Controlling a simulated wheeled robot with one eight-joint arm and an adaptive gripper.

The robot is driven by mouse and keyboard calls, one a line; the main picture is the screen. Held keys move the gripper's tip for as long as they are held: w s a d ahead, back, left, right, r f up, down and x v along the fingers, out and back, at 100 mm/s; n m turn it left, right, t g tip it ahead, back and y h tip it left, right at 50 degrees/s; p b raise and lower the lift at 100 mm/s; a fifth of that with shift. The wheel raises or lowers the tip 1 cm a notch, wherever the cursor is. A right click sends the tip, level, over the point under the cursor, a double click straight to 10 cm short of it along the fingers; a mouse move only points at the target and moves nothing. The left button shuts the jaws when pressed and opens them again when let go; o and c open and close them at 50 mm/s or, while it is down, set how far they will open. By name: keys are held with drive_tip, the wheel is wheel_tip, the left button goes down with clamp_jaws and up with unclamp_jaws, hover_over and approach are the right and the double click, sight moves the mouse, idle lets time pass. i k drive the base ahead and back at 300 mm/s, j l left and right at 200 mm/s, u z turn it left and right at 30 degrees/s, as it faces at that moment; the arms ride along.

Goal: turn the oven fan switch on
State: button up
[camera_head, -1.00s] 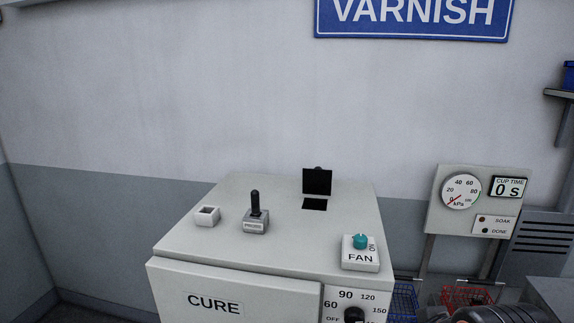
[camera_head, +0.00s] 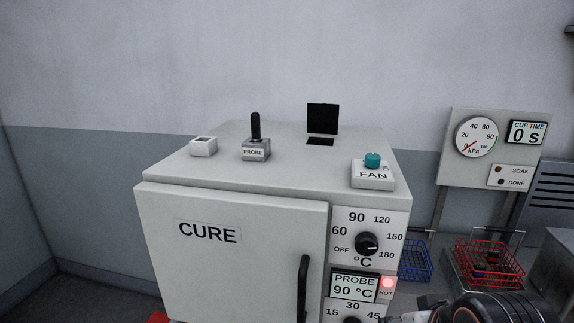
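The cure oven (camera_head: 250,240) stands in the middle of the head view, its door closed. The fan switch (camera_head: 373,174) is a white block labelled FAN with a teal knob (camera_head: 373,160) on top, at the right of the oven's top. Part of its marking behind the knob is hidden, so I cannot tell its setting. My arm shows at the bottom right, below and to the right of the switch and apart from it. My gripper's fingertips are not clearly visible, so its opening cannot be told.
On the oven top are a probe block (camera_head: 256,150), a small white socket (camera_head: 203,146) and an open black flap (camera_head: 322,118). A temperature dial (camera_head: 367,244) and lit red lamp (camera_head: 387,283) are on the front. A blue basket (camera_head: 414,262) and a red basket (camera_head: 489,262) stand right.

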sight(372, 160)
drive_tip(key=l+u, duration=0.35)
drive_tip(key=l, duration=0.2)
drive_tip(key=l+u, duration=0.4)
drive_tip(key=l, duration=0.15)
drive_tip(key=k+l+u, duration=0.15)
drive_tip(key=l+u, duration=0.2)
drive_tip(key=l, duration=0.15)
